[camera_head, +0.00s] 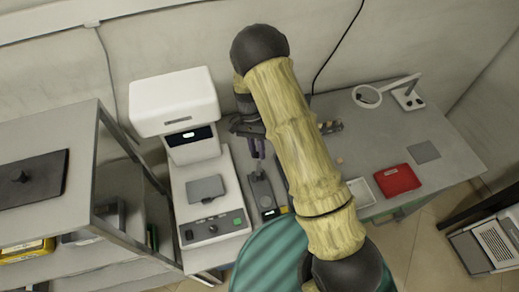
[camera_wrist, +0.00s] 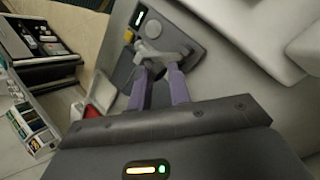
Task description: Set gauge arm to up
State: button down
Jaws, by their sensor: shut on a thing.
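The gauge is a small dark grey unit (camera_head: 263,196) on the table, right of the larger white machine. In the wrist view its panel (camera_wrist: 183,40) carries a round pale knob, a small lit display and a yellow part. The grey gauge arm (camera_wrist: 150,50) stands out from this panel, between the purple fingertips. My gripper (camera_wrist: 158,72) is shut on the gauge arm. The exact angle of the gauge arm is hard to tell.
A white machine (camera_head: 190,120) with a control panel stands close on the left. A shelf (camera_head: 65,140) is farther left. To the right lie a red box (camera_head: 397,180), a white tray (camera_head: 361,192), a grey pad (camera_head: 424,152) and a ring-shaped magnifier (camera_head: 367,96).

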jog(key=shift+s+a+f, duration=0.15)
jog(key=shift+a+f, duration=0.1)
jog(key=shift+a, duration=0.15)
jog(key=c, duration=1.3)
grip_release()
jog(key=shift+a, duration=0.2)
jog(key=shift+d+r, duration=0.15)
jog(key=shift+d, duration=0.05)
jog(key=shift+d, duration=0.1)
jog(key=shift+r, duration=0.1)
jog(key=w+a+r+b, duration=0.1)
jog(key=w+r+b, duration=0.1)
jog(key=w, duration=0.5)
jog(key=w+a+r+b, duration=0.2)
jog(key=w+b, duration=0.1)
jog(key=w, duration=0.4)
jog(key=shift+a+b, duration=0.25)
jog(key=shift+b, duration=0.15)
